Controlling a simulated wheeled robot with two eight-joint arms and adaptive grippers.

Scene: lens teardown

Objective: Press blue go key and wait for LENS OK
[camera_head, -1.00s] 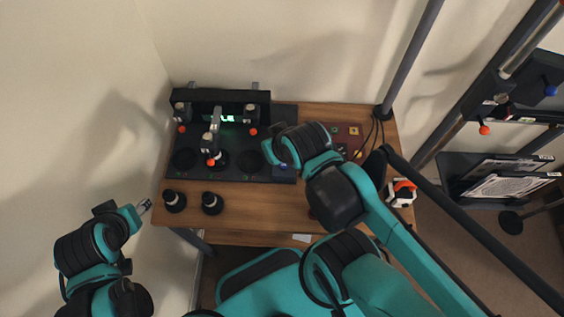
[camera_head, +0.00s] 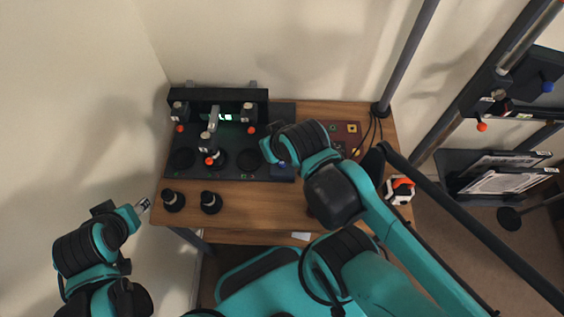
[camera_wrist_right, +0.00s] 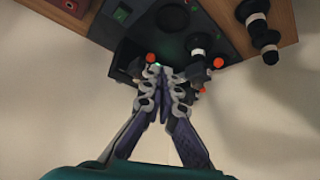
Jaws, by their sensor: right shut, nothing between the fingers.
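The black lens station (camera_head: 215,173) stands on the wooden table, with a small green-lit display (camera_head: 228,118) at its back; its text is too small to read. A small blue key (camera_head: 283,164) shows at the station's right front, beside my right wrist. In the right wrist view my right gripper (camera_wrist_right: 167,73) is shut and empty, its fingers pointing toward the station.
Orange-tipped clamps (camera_head: 250,115) stand along the station, one over the middle well (camera_head: 219,160). Two black cylinders (camera_head: 173,201) (camera_head: 211,202) stand at the table's front left. A dark red board (camera_head: 347,131) lies at right. The front middle of the table (camera_head: 255,207) is bare.

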